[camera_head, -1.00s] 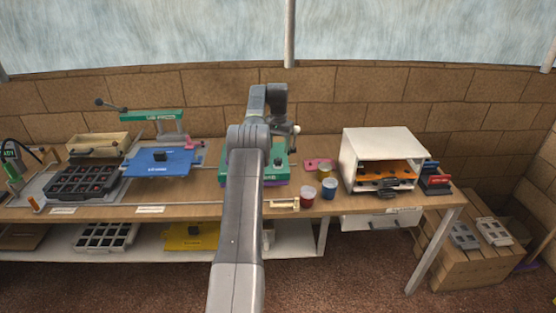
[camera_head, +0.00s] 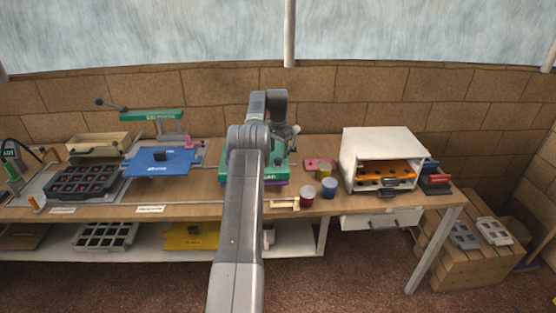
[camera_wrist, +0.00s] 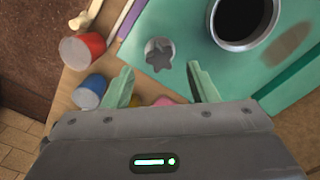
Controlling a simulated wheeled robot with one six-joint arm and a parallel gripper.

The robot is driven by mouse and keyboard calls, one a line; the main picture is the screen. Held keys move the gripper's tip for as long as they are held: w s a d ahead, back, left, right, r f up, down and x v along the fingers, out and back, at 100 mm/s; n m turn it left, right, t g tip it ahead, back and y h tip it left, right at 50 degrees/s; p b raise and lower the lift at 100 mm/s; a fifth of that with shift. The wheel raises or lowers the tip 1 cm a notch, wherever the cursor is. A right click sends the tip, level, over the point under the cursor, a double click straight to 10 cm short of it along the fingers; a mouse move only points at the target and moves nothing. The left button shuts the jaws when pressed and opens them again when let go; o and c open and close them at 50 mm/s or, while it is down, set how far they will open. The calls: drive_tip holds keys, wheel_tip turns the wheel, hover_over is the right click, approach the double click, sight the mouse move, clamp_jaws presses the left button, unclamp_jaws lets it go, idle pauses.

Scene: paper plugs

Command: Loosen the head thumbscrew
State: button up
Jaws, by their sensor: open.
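A grey star-shaped knob in a round collar (camera_wrist: 158,55), which looks like the head thumbscrew, sits on the green machine (camera_wrist: 120,55) in the wrist view. My gripper (camera_wrist: 159,76) is open, with its two pale green fingers apart on either side of the knob in the picture. The knob appears just past the fingertips, with nothing held between them. I cannot tell the exact height gap. In the head view, my arm hides the knob and much of the green machine (camera_head: 278,171) on the bench.
A large dark round opening with a metal rim (camera_wrist: 243,20) lies right of the knob. A red cup (camera_head: 307,197) and a blue cup (camera_head: 328,188) stand right of the machine. A white cabinet (camera_head: 378,144) stands further right; a blue plate (camera_head: 160,163) lies left.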

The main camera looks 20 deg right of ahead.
sight(278, 159)
drive_tip(key=m, duration=0.5)
drive_tip(key=shift+m, duration=0.3)
drive_tip(key=m, duration=0.4)
drive_tip(key=shift+m, duration=0.3)
drive_tip(key=m, duration=1)
drive_tip(key=shift+f, duration=0.15)
drive_tip(key=shift+f+b, duration=0.45)
drive_tip(key=shift+f, duration=1.45)
